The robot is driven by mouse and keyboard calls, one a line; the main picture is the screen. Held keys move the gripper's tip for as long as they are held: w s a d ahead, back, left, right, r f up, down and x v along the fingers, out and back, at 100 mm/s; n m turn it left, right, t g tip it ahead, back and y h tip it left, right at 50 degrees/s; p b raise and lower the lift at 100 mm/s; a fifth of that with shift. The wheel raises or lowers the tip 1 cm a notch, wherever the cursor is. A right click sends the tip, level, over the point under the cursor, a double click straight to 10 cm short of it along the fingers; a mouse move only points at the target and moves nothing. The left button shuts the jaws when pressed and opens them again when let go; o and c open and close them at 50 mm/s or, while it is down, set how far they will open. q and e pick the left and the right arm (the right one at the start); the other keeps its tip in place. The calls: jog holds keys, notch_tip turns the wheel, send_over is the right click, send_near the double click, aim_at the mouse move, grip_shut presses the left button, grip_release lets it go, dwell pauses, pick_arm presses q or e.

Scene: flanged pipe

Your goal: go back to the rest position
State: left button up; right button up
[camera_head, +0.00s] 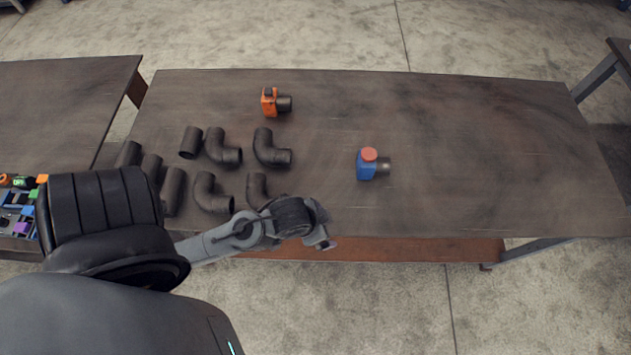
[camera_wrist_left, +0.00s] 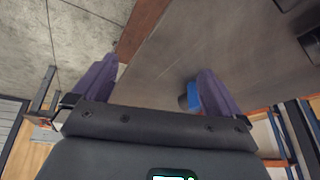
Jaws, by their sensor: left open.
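My left gripper (camera_head: 325,241) is at the front edge of the table (camera_head: 480,120), beside the dark pipe elbows. In the left wrist view its two purple fingers (camera_wrist_left: 156,75) are spread apart, with nothing between them. A blue fitting with a red cap and a dark pipe end (camera_head: 367,164) stands on the table, apart from the gripper, to its upper right. Its blue part (camera_wrist_left: 191,94) shows partly behind one finger in the left wrist view. My right gripper is in neither view.
Several dark pipe elbows and straight pipes (camera_head: 222,150) lie on the table's left part, close to my left arm. An orange fitting (camera_head: 269,102) stands near the back. The table's right half is clear. Coloured parts (camera_head: 20,205) lie on another table at the left.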

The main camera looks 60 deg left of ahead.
pick_arm(q)
jog(key=shift+s+d+r+g, duration=0.25)
jog(key=shift+s+r, duration=0.1)
jog(key=shift+s, duration=0.25)
jog(key=shift+s+d+r+g, duration=0.25)
jog(key=shift+s+r, duration=0.05)
jog(key=shift+s, duration=0.3)
jog(key=shift+r, duration=0.1)
